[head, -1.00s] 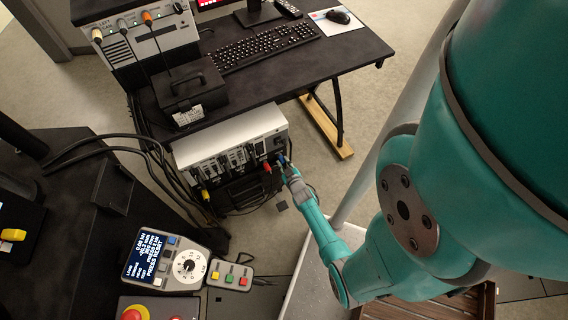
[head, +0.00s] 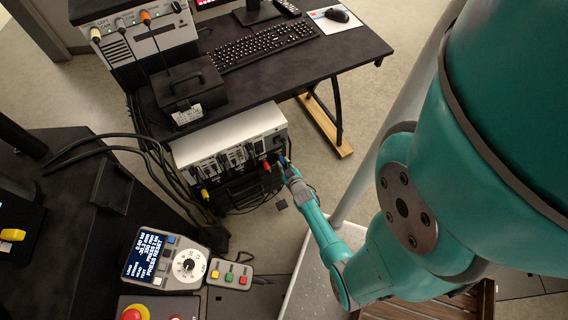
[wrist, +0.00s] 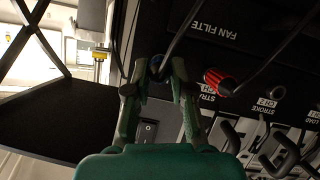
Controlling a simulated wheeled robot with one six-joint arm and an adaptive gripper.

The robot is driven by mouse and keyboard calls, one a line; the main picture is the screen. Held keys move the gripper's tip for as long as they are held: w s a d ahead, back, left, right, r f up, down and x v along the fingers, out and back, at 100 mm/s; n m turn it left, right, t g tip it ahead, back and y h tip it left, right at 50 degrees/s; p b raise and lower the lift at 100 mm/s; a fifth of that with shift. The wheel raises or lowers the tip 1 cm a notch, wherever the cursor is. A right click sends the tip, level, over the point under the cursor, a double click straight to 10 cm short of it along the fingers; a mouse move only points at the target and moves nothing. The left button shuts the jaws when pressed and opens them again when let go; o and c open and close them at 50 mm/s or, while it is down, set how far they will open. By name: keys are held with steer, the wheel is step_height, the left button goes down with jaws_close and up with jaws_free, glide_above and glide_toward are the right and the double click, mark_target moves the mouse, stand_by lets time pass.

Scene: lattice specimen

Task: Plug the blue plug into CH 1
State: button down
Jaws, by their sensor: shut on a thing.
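The blue plug (wrist: 154,64) is between the fingertips of my gripper (wrist: 159,70), which is shut on it. In the head view the blue plug (head: 282,160) is at the right end of the grey unit's front, just right of the red plug (head: 267,166). I cannot tell whether it touches the panel or is seated in a socket. The CH 1 label (wrist: 311,116) shows upside down at the right edge of the wrist view, apart from my gripper, beyond the CH 2 label (wrist: 267,96). The socket for CH 1 is not clear to see.
The red plug (wrist: 220,81) with its cable is right beside my gripper. A yellow plug (head: 205,194) hangs at the unit's left end. A black rocker switch (wrist: 147,131) and several black handles (wrist: 287,152) lie close by. Loose black cables run left of the unit (head: 230,138).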

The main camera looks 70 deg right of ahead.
steer(key=shift+s+a, duration=0.15)
steer(key=shift+s, duration=0.05)
steer(key=shift+s+a, duration=1.35)
steer(key=shift+s, duration=0.15)
